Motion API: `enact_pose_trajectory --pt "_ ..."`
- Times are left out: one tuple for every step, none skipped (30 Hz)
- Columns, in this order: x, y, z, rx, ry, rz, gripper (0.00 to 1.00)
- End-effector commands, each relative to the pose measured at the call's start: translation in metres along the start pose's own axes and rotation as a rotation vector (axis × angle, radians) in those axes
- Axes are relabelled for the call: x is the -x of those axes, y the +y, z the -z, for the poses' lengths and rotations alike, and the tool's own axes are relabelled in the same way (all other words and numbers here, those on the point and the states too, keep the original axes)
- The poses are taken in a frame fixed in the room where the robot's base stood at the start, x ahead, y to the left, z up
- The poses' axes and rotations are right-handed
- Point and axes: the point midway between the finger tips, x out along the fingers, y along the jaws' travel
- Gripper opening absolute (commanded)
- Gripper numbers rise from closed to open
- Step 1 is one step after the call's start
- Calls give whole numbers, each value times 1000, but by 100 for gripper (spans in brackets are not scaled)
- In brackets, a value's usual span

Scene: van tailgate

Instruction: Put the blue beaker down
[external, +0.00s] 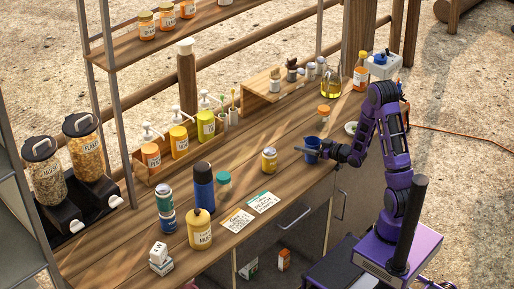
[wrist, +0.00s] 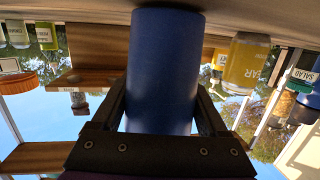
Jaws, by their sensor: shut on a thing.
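The blue beaker (external: 312,145) is at the right part of the wooden counter (external: 290,185) in the external view. My gripper (external: 322,151) reaches it from the right and is shut on it. In the wrist view the blue beaker (wrist: 163,70) fills the middle, between the two dark fingers of my gripper (wrist: 165,118). The wrist picture looks upside down. The beaker looks upright, close to the counter top; I cannot tell whether its base touches the wood.
A yellow-labelled jar (external: 269,160) stands left of the beaker, and an orange-lidded jar (external: 324,114) behind it. Two cards (external: 263,202) lie near the front edge. A white bowl (external: 351,128) is to the right. Bare wood lies between the yellow jar and beaker.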

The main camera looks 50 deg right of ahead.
Motion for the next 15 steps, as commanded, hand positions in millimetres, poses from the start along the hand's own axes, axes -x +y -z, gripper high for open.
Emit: enact_pose_trajectory --pt "0 0 0 0 0 0 23" --pt "0 0 -1 0 0 0 23" --pt "0 0 -2 0 0 0 23" --pt "0 0 -4 -1 -1 0 23" --pt "-1 0 -5 -1 -1 0 23" --pt "-1 0 -4 -1 -1 0 81" --pt "0 0 -3 -1 -1 0 86" --pt "0 0 -3 -1 -1 0 91" --pt "0 0 -3 -1 -1 0 99" --pt "0 0 -3 -1 -1 0 100" --pt "0 0 -3 -1 -1 0 100" --pt "0 0 -3 -1 -1 0 100" --pt "0 0 -3 -1 -1 0 100" --pt "0 0 -3 -1 -1 0 100" --pt "0 0 -3 -1 -1 0 100"
